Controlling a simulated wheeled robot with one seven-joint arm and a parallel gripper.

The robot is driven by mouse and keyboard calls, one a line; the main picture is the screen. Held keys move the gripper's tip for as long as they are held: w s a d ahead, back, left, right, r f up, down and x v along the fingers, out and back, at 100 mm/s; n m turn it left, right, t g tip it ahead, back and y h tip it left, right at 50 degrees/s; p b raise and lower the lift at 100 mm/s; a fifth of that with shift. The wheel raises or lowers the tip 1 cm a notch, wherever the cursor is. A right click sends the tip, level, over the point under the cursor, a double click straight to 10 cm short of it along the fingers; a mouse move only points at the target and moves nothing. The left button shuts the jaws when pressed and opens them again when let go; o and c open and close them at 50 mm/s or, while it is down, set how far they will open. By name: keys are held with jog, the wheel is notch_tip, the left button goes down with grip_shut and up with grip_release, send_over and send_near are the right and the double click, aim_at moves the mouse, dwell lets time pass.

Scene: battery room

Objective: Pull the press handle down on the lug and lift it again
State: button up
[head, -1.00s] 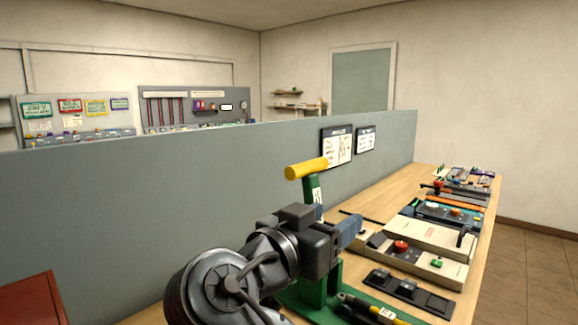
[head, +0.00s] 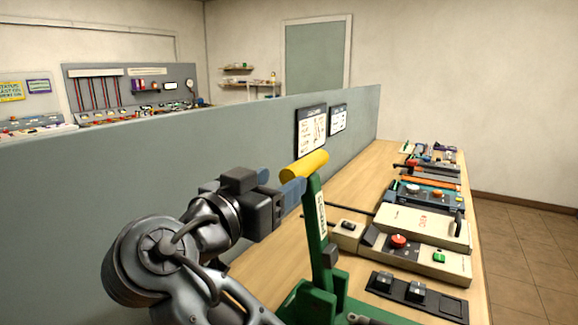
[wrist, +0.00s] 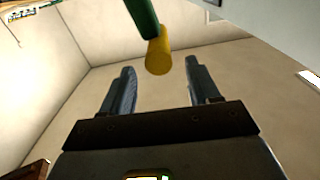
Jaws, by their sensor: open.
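The press is green, with a base (head: 312,304) at the bottom of the head view. Its green lever (head: 317,225) stands raised, leaning slightly, with a yellow grip (head: 305,167) on top. The grip also shows in the wrist view (wrist: 158,56). My gripper (head: 284,184) is open, with its blue fingers close to the grip in the head view. In the wrist view the fingers (wrist: 160,72) stand to either side, with the grip's end in line with the gap, near the tips. I cannot tell whether they touch. I cannot make out the lug.
A grey partition (head: 130,170) runs along the left side of the wooden bench (head: 365,190). A cream device with a red knob (head: 420,235) and a dark switch panel (head: 416,297) lie right of the press. Several other devices line the bench farther back.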

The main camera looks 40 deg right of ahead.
aim_at(297, 170)
jog(key=p+x, duration=0.1)
jog(key=x, duration=0.6)
jog(key=shift+s, duration=0.1)
grip_shut()
dwell(0.4)
